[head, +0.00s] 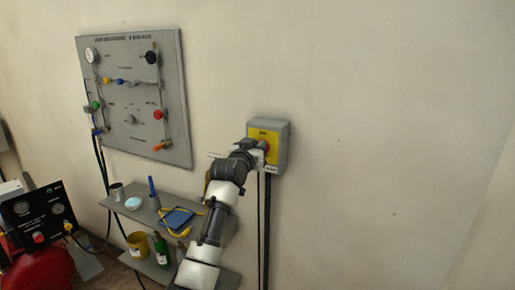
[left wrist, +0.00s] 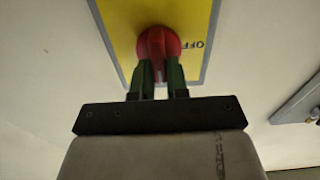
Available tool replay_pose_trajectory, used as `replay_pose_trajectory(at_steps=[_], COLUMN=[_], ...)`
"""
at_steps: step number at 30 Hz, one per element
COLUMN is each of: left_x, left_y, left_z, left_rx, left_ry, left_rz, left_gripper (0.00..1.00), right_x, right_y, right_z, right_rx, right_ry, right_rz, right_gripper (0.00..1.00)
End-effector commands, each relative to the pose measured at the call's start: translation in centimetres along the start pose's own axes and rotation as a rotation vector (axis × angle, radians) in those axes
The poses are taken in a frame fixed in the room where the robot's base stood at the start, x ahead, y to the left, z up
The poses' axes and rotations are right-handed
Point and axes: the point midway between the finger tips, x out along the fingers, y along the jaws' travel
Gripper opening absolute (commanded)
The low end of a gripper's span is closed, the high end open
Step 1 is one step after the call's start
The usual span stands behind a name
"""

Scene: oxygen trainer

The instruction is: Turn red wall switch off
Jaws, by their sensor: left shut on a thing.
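The red wall switch (left wrist: 158,43) is a red rotary knob on a yellow plate (left wrist: 122,20) with the word OFF printed to its right in the left wrist view. In the head view the yellow plate is on a grey box (head: 283,143) on the wall, and only part of the red knob (head: 264,145) shows. My left gripper (left wrist: 158,68) is shut on the knob, one green-dark finger on each side. In the head view my left gripper (head: 256,152) reaches the box from below and hides part of its front. My right gripper is in neither view.
A grey panel (head: 130,130) with gauges and coloured valves hangs on the wall to the left. A red compressor (head: 40,272) stands at lower left. The wall to the right is bare.

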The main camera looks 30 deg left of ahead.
Motion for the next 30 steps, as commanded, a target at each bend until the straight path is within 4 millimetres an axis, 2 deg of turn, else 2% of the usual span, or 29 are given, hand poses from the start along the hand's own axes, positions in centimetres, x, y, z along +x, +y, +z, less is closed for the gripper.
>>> replay_pose_trajectory(at_steps=[11,30], left_x=[0.0,0.0], left_y=[-0.2,-0.9], left_z=[-0.2,0.1], left_rx=[-0.185,-0.787], left_ry=[-0.002,-0.001], left_rz=[0.0,-0.001], left_gripper=[0.0,0.0], right_x=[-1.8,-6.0], right_y=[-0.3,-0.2], right_z=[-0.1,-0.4], right_rx=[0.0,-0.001], right_ry=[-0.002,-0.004], right_rz=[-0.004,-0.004], right_gripper=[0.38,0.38])
